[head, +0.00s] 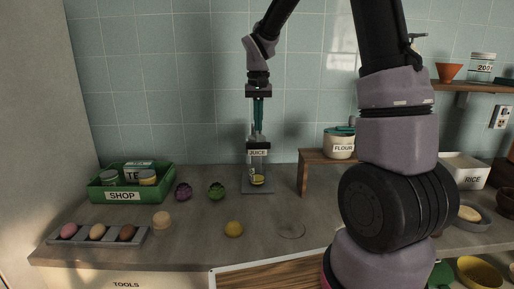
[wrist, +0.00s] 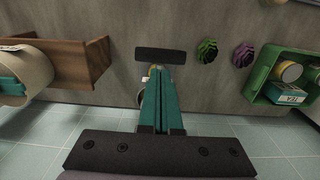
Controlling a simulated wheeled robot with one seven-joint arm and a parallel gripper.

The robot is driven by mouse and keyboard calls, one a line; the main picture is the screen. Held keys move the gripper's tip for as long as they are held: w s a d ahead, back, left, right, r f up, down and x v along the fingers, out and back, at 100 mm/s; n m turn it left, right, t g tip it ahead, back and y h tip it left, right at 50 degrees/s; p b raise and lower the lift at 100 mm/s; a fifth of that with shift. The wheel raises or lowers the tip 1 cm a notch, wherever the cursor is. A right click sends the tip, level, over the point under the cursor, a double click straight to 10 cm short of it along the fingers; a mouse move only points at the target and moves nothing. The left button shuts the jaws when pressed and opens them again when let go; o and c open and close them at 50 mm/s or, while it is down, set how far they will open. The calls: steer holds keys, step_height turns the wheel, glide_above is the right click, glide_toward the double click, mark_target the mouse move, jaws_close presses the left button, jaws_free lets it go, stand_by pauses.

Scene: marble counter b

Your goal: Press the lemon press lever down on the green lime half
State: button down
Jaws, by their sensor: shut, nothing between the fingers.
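The lemon press (head: 257,188) stands on the counter near the back wall, with a dark base plate and a JUICE label (head: 258,153). A yellow-green citrus half (head: 257,180) sits low in the press. My gripper (head: 257,134) is shut and empty, pointing down directly above the press in the head view. In the wrist view the closed teal fingers (wrist: 157,75) cover most of the press; a dark plate (wrist: 160,56) shows beyond their tips. The lever is not clearly distinguishable, and I cannot tell whether the fingers touch it.
A wooden stand (head: 318,158) with a FLOUR canister (head: 340,146) is right of the press. Green and purple vegetables (head: 216,191) and a green SHOP crate (head: 122,195) are left. A yellow fruit (head: 234,229) lies in front. Counter around the press base is mostly clear.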

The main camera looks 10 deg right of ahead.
steer(key=shift+r, duration=1.4)
steer(key=s+d+r+t, duration=0.2)
steer(key=s+r, duration=0.2)
steer(key=s, duration=0.3)
steer(key=s+d+r+m+t+y, duration=0.1)
steer(key=s+d+r+t, duration=0.1)
steer(key=s, duration=0.6)
steer(key=s+d+r+m+t+y, duration=0.1)
steer(key=s+r+t, duration=0.2)
steer(key=s+r, duration=0.2)
steer(key=s, duration=0.3)
steer(key=shift+d+r, duration=0.35)
steer(key=shift+d, duration=0.05)
